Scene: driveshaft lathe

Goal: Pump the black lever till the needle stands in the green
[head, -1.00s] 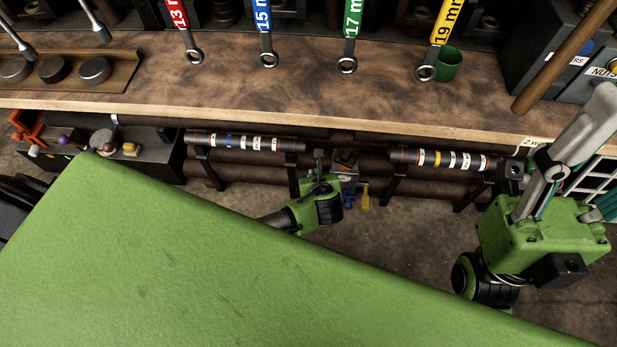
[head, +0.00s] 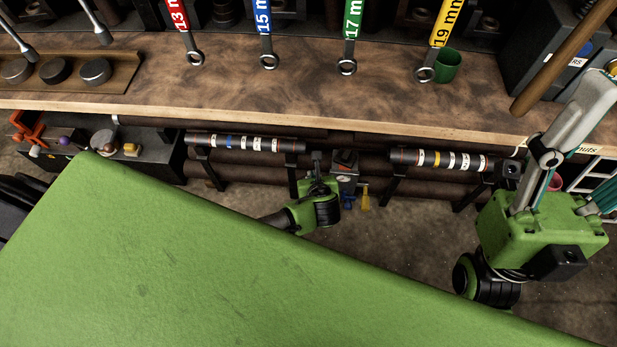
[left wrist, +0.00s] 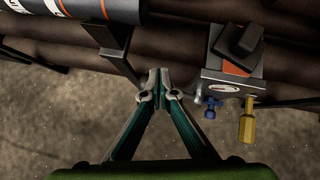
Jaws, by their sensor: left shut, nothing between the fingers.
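A black lever (left wrist: 239,41) sits on top of a small grey pump box (left wrist: 235,85) in the left wrist view. The box (head: 346,183) also shows under the bench in the head view. My left gripper (left wrist: 158,78) is shut and empty, left of the box and apart from it. In the head view its fingers (head: 317,161) point towards the bench beside the box. I see no gauge needle or green zone. My right gripper (head: 571,140) is at the right edge, far from the lever; its fingers are partly cut off.
A blue knob (left wrist: 211,108) and a yellow fitting (left wrist: 248,122) hang at the box's near side. A striped shaft (head: 244,143) rests on a bracket (left wrist: 115,50) left of it, another shaft (head: 437,159) to the right. The wooden bench (head: 250,85) overhangs behind.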

